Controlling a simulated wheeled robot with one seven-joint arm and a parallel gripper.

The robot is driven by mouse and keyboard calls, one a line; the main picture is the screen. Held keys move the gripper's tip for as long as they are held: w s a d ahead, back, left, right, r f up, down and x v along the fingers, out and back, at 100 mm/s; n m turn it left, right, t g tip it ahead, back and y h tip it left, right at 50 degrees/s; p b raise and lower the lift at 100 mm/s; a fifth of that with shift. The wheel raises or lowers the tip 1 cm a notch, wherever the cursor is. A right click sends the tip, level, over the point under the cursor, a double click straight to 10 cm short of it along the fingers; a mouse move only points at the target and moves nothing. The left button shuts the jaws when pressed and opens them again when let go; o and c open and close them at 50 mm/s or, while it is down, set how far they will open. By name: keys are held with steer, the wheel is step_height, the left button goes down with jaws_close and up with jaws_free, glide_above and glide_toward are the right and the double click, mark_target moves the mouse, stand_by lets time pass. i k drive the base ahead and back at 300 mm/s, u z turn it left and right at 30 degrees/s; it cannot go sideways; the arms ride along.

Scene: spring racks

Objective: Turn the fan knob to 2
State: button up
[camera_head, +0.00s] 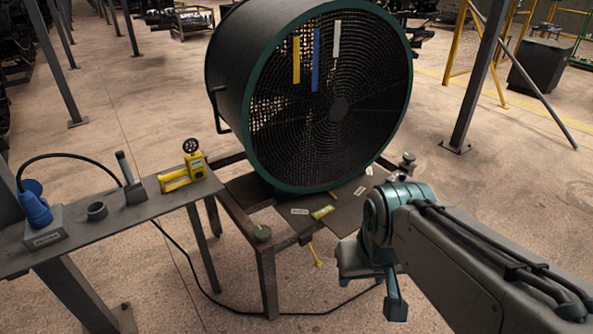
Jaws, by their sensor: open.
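A large dark fan (338,108) with a teal rim stands on a low metal frame table (237,205). Another small knob-like piece (407,160) shows at the table's right side. My gripper (372,285) is open, pointing down in front of the table's right part, to the right of the round piece and apart from it. Nothing shows between its fingers. My arm hides part of the table's right side.
A grey side bench (120,217) at left holds a yellow meter (183,172), a dark ring (97,211) and a blue plug (35,205) on a box. A yellow piece (315,255) hangs under the table front. A black cable (215,303) runs over the floor.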

mark_target(403, 175)
steer(key=z, duration=0.1)
steer(key=i, duration=0.75)
steer(key=z, duration=0.45)
steer(key=i, duration=1.35)
steer(key=z, duration=0.3)
